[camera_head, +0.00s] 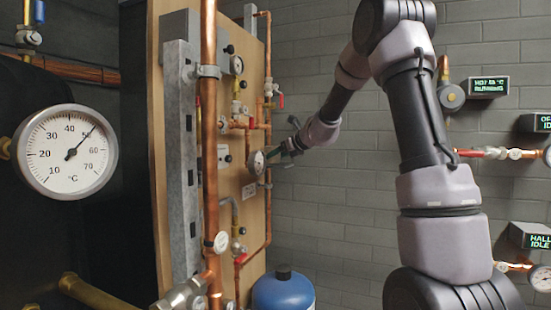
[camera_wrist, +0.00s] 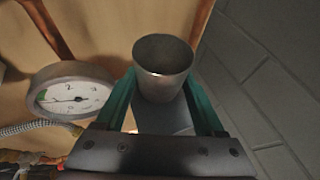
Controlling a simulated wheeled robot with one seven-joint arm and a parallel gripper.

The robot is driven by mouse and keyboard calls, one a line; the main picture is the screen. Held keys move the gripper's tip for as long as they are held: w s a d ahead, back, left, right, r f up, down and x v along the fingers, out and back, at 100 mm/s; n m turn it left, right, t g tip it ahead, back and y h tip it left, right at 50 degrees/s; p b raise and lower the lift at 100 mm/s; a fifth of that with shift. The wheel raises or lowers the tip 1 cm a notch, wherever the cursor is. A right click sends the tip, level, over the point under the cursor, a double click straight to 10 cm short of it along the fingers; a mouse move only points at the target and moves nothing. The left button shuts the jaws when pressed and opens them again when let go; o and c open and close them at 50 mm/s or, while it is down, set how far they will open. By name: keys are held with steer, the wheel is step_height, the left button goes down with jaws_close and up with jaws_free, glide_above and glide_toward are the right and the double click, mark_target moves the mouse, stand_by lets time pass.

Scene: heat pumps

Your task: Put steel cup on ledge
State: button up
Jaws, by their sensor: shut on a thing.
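The steel cup (camera_wrist: 163,66) is a small grey tapered cup, and its open mouth shows in the wrist view. My gripper (camera_wrist: 165,90) has its two teal fingers on either side of the cup and is shut on it. In the head view my gripper (camera_head: 287,148) is at the right edge of the wooden panel, close to a small round gauge. I cannot make out the cup there. I cannot clearly pick out the ledge in either view.
A white-faced gauge (camera_wrist: 72,98) is left of the cup, with a braided hose (camera_wrist: 40,127) beside it. The wooden panel (camera_head: 258,215) carries copper pipes (camera_head: 209,120) and valves. A blue tank (camera_head: 284,292) stands below. The grey brick wall (camera_head: 335,200) is right of the panel.

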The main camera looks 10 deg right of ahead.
steer(key=shift+w+f, duration=0.15)
steer(key=shift+f, duration=0.15)
steer(key=o, duration=1.1)
